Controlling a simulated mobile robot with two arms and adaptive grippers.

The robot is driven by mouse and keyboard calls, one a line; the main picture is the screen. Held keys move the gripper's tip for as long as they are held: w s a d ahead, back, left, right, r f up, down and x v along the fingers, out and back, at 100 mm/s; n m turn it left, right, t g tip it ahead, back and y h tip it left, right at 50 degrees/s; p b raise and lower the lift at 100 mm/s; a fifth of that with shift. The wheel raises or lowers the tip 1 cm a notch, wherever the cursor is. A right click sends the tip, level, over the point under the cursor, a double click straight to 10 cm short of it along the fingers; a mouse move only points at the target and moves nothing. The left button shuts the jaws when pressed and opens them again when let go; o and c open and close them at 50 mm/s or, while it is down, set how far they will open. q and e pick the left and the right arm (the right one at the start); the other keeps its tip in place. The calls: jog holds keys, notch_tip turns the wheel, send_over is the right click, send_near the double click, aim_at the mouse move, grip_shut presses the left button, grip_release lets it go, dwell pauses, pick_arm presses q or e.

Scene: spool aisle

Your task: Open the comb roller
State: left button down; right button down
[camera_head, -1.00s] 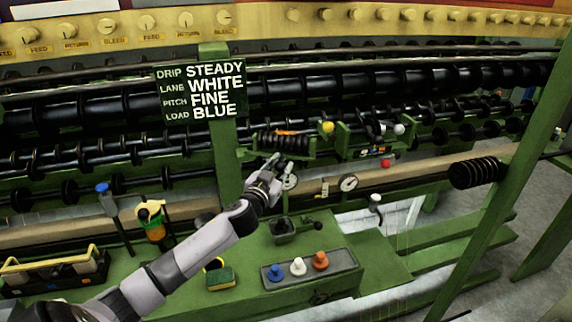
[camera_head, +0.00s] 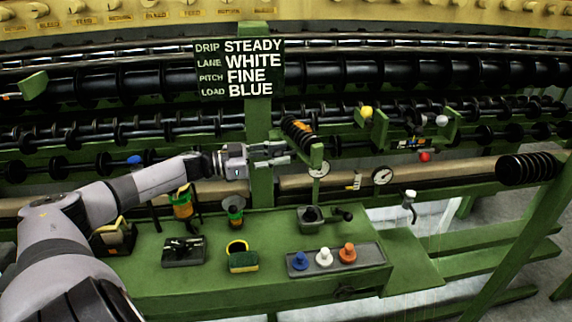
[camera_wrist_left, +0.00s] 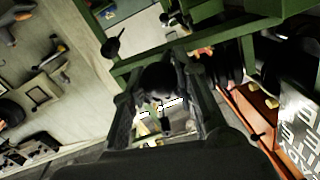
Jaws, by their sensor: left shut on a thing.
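The comb roller (camera_head: 297,129) is a black ribbed roller with an orange mark, right of the signpost in the head view. It is tilted, its near end coming down toward a green end bracket (camera_head: 317,155). My left gripper (camera_head: 284,153) reaches it from the left and is shut at its near lower end. In the left wrist view a dark rounded part (camera_wrist_left: 162,82) sits between the fingers of my left gripper (camera_wrist_left: 165,105); the exact contact is hard to see. My right gripper is not in view.
A sign (camera_head: 240,68) on a green post stands behind the gripper. Yellow (camera_head: 366,112) and red (camera_head: 425,157) knobs and a gauge (camera_head: 383,176) lie to the right.

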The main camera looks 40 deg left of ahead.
pick_arm(q)
jog(key=shift+s+a+f+m+g+h+b, duration=0.1)
jog(key=shift+s+a+m+g+h+b, duration=0.15)
jog(key=shift+a+m+g+h+b, duration=0.25)
jog(key=shift+d, duration=0.1)
jog(key=c, duration=1.3)
grip_release()
jog(key=shift+v, duration=6.05)
